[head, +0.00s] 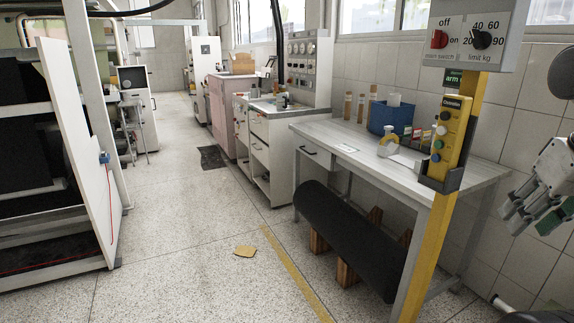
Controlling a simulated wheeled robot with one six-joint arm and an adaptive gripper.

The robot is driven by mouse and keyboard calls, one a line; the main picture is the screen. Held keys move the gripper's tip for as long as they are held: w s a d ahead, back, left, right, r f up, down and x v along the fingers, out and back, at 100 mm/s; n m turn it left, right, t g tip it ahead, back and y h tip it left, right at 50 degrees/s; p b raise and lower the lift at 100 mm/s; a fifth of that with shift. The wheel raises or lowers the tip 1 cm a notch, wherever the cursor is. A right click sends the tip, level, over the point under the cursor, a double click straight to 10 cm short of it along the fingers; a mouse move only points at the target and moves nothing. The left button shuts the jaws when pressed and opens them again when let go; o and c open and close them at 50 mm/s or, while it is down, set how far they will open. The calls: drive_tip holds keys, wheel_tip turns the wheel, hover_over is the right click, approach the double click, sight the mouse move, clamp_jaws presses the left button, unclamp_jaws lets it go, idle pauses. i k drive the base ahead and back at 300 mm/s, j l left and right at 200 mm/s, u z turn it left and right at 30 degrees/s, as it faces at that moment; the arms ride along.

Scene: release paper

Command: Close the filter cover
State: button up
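I cannot pick out a filter cover with certainty. A large white panel (85,150) stands upright at the left, at the side of a machine frame with dark rolls. It carries a small blue part (104,157) near its right edge. It may or may not be the cover. My gripper (535,215) is at the right edge of the head view, partly cut off. It is far across the room from the panel and touches nothing visible. Its grey links and green pads show, but its opening is unclear.
A yellow post (432,245) with a control box stands close by, left of my gripper. Behind it a grey table (345,135) holds a blue bin (391,116); a black roll (350,235) lies beneath. A brown scrap (245,251) lies on the floor. The middle aisle is mostly clear.

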sight(264, 83)
drive_tip(key=i+j+u, duration=0.3)
drive_tip(key=i, duration=0.15)
drive_tip(key=i+j+u, duration=0.15)
drive_tip(key=i+u, duration=0.15)
drive_tip(key=i, duration=0.2)
drive_tip(key=i+u, duration=0.3)
drive_tip(key=i, duration=2.3)
drive_tip(key=i+j, duration=0.15)
drive_tip(key=i, duration=1.95)
drive_tip(key=i+j+z, duration=0.1)
drive_tip(key=i+z, duration=0.35)
drive_tip(key=i+j+z, duration=0.35)
drive_tip(key=i+z, duration=0.15)
drive_tip(key=i+j+z, duration=0.95)
drive_tip(key=j, duration=0.25)
drive_tip(key=i+j+z, duration=0.15)
drive_tip(key=j+z, duration=0.3)
drive_tip(key=j, duration=0.25)
drive_tip(key=i+j+u, duration=0.15)
drive_tip(key=i+j, duration=0.1)
drive_tip(key=j, duration=0.1)
